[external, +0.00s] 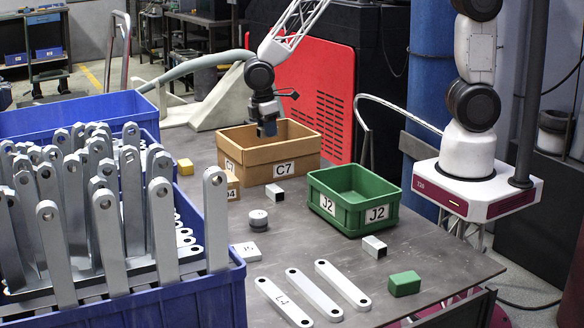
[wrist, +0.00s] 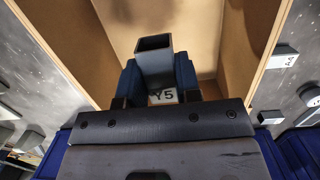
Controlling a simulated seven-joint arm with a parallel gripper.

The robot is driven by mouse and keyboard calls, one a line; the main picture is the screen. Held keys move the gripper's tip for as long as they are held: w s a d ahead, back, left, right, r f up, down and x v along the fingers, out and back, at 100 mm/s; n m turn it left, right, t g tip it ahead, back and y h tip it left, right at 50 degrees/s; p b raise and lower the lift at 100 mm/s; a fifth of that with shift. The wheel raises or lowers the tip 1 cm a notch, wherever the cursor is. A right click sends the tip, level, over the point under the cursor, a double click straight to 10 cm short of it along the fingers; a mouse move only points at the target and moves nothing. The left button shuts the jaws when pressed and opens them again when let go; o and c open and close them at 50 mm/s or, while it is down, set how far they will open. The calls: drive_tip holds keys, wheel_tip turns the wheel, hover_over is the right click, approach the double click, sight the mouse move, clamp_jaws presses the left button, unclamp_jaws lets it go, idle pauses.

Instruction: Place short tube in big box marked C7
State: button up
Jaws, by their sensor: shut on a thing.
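The big brown box marked C7 (external: 284,169) stands open at the back of the table. My gripper (external: 267,130) points down over its opening, with the fingertips near rim height. In the wrist view my blue-padded gripper (wrist: 160,80) is shut on a dark grey, hollow square tube (wrist: 154,50). Cardboard walls (wrist: 262,40) of the box surround it there, with the box floor beyond. A white label reading Y5 (wrist: 163,96) shows between the fingers; I cannot tell what it is on. The tube is hard to make out in the external view.
A green bin marked J2 (external: 320,200) stands right of the box. A small D4 carton (external: 232,187) stands close to its left front. Short square tubes (external: 374,247), flat bars (external: 313,294) and a green block (external: 404,284) lie in front. Blue crates (external: 215,300) fill the left.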

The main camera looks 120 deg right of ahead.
drive_tip(key=shift+f, duration=3.05)
drive_tip(key=shift+f, duration=1.85)
drive_tip(key=shift+f, duration=0.1)
drive_tip(key=o, duration=1)
drive_tip(key=r, duration=0.4)
drive_tip(key=w+r, duration=0.1)
drive_tip(key=r, duration=0.7)
drive_tip(key=shift+w, duration=0.4)
